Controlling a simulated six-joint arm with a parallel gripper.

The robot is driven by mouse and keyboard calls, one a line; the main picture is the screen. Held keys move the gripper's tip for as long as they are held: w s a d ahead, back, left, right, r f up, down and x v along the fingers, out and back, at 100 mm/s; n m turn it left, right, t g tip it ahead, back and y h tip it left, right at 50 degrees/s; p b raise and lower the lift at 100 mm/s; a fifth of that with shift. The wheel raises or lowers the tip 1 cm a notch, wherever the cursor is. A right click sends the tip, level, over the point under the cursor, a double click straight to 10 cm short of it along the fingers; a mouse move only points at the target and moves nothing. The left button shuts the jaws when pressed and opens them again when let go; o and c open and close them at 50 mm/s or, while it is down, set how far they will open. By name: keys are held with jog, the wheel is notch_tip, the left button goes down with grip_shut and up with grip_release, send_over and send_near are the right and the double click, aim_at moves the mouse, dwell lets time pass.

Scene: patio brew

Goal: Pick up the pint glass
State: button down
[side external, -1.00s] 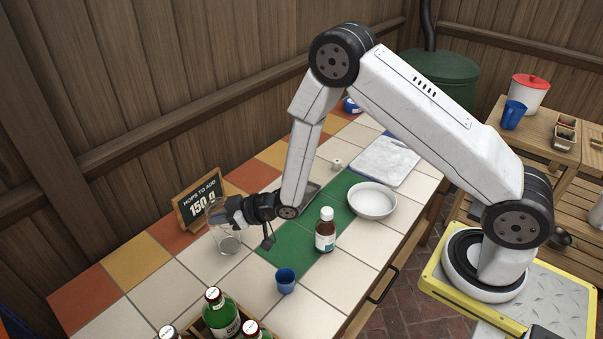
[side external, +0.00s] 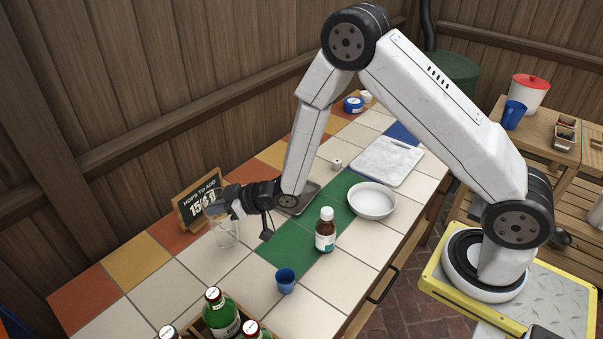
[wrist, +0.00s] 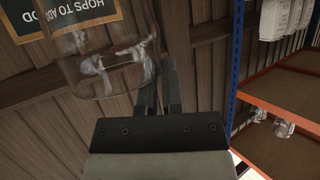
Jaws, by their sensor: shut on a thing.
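The pint glass (side external: 225,235) is clear and empty, and looks upright at the left of the tiled counter in the side view. My gripper (side external: 222,203) is shut on its upper part from the right. The glass looks raised a little off the tiles, though its clear base is hard to make out. In the wrist view the glass (wrist: 100,65) fills the upper left, beside my gripper's fingers (wrist: 161,75). The fingertips are partly hidden behind the glass.
A chalkboard sign (side external: 190,205) stands just behind the glass. A brown bottle (side external: 325,230), a blue cup (side external: 285,281) and a white bowl (side external: 371,200) stand to the right. A crate with green bottles (side external: 222,313) is at the front. The left tiles are clear.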

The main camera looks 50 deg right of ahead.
aim_at(223, 231)
jog(key=shift+r, duration=3.4)
